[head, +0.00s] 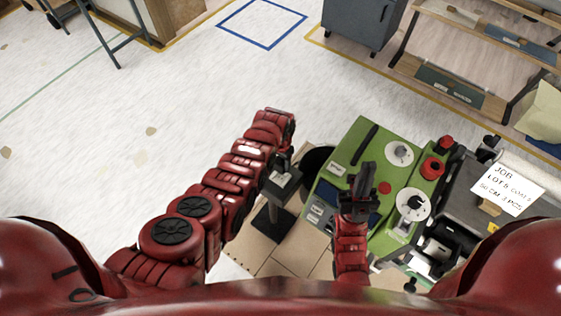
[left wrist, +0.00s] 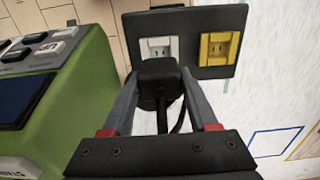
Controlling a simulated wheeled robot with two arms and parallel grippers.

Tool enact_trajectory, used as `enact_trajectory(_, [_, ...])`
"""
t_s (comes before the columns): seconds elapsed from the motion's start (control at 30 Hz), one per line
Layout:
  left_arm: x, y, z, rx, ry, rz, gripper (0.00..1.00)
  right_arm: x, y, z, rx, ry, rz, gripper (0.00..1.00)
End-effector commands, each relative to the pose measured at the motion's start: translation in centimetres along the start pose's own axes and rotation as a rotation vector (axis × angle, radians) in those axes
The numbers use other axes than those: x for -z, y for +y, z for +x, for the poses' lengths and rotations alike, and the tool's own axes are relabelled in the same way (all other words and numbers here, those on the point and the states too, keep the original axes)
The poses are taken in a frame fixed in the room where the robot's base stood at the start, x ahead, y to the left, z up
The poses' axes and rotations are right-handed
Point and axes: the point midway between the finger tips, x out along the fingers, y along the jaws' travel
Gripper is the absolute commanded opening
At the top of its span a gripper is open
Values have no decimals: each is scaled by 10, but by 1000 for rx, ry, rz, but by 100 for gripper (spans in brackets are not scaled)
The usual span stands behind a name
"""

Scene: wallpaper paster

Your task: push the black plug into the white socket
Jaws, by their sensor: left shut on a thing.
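The black plug (left wrist: 152,72) is between the fingers of my left gripper (left wrist: 159,78) in the left wrist view, with its cord trailing back toward the wrist. The white socket (left wrist: 159,47) sits at the left of a black plate, just beyond the plug. The plug's top edge overlaps the socket's lower part in this view; its prongs are hidden, and I cannot tell whether they touch the slots. In the head view my left gripper (head: 283,162) is above the socket stand. My right gripper (head: 360,185) is over the green machine, and its finger gap is unclear.
A yellow socket (left wrist: 215,48) is right of the white one on the same black plate (left wrist: 186,16). The green machine (head: 345,158) with dials and buttons stands to the right of the stand (head: 270,225). A paper job note (head: 508,186) lies further right. Open floor lies left.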

Motion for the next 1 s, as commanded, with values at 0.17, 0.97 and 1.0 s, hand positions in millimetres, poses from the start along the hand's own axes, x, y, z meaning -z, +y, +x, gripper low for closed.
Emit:
enact_trajectory(0.17, [0,0,25,0,0,0,0,-4,-1,-23,0,0,0,0])
enact_trajectory(0.97, [0,0,38,0,0,0,0,-6,-2,-36,0,0,0,0])
enact_trajectory(1.0, [0,0,38,0,1,-1,0,-6,-2,-36,0,0,0,0])
